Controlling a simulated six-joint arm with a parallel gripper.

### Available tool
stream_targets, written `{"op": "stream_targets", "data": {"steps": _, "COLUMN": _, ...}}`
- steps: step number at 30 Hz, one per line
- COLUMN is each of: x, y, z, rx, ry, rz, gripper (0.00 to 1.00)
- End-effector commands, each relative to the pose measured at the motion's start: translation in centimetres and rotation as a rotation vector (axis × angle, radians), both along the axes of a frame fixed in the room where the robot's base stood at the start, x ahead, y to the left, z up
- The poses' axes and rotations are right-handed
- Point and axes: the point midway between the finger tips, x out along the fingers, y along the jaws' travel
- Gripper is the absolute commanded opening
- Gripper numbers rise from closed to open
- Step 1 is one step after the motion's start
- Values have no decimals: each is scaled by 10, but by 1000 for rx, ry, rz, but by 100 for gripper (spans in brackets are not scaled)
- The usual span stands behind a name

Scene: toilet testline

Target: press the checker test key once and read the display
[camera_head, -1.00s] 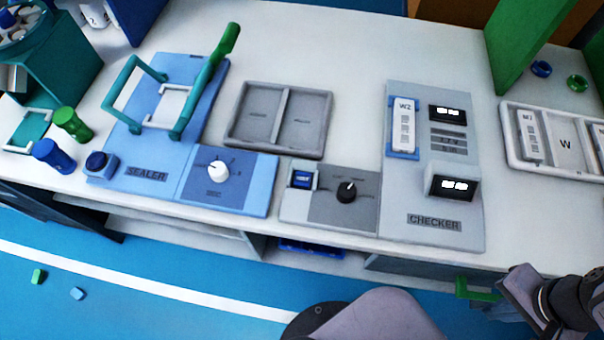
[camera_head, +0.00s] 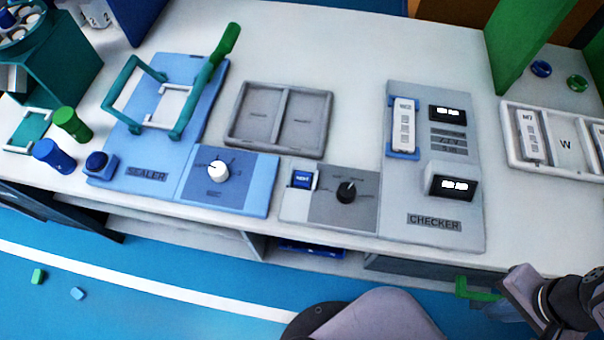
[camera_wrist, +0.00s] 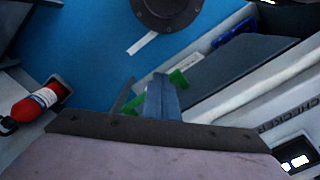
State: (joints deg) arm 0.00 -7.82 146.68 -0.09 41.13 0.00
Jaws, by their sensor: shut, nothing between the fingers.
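The grey checker (camera_head: 433,238) lies on the right half of the table. A white strip marked W2 (camera_head: 403,125) sits in its blue holder. Its upper display (camera_head: 447,114) and its raised lower display (camera_head: 452,187) are lit with white characters too small to read. A blue key (camera_head: 303,179) sits upright beside a black dial (camera_head: 346,192) on the panel left of the checker; its small label is hard to read. In the wrist view, my gripper (camera_wrist: 160,95) is shut and empty, off the table's front edge. The checker's lit display (camera_wrist: 295,163) shows at that view's lower right corner.
The blue sealer (camera_head: 160,160) with its green-handled frame stands at left. An empty grey two-part tray (camera_head: 232,128) lies mid-table. A white tray (camera_head: 512,160) with strips and a green panel (camera_head: 515,50) are at right. A green handle (camera_head: 475,291) sticks out below the table edge.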

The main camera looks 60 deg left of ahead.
Motion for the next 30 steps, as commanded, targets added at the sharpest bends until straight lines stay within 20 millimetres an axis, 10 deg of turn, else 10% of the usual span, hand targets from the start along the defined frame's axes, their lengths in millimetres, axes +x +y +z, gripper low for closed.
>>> {"op": "stream_targets", "data": {"steps": 30, "x": 13, "y": 24, "z": 22, "rx": -46, "ry": 50, "rz": 248, "gripper": 0}}
